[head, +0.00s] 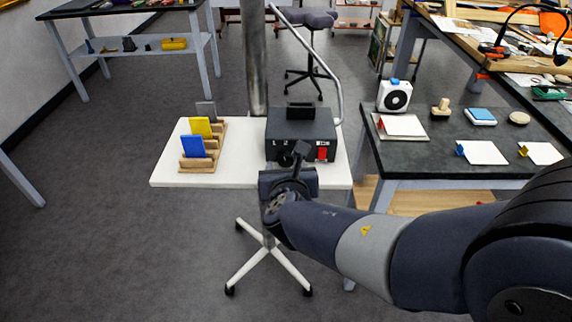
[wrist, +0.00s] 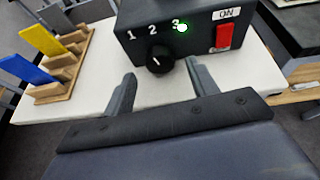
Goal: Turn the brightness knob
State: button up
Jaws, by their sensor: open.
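The black brightness knob (wrist: 158,60) is on the front of a dark control box (wrist: 190,25), below the printed marks 1, 2 and 3. A short white line shows on the knob. My gripper (wrist: 160,70) is open, one finger on each side of the knob in the wrist view. I cannot tell whether either finger touches it. In the head view, the box (head: 302,125) stands on a white table, and my gripper (head: 293,158) is at its front, partly covering it.
A red switch (wrist: 224,36) labelled ON is right of the knob. A wooden rack (head: 198,165) with a blue card (head: 193,146) and a yellow card (head: 200,127) stands left on the white table (head: 168,172). A dark bench (head: 430,165) with several items is at right.

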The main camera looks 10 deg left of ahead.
aim_at(286, 161)
jog(key=shift+x, duration=1.6)
jog(key=shift+c, duration=0.4)
jog(key=shift+b, duration=0.3)
jog(key=c, duration=0.9)
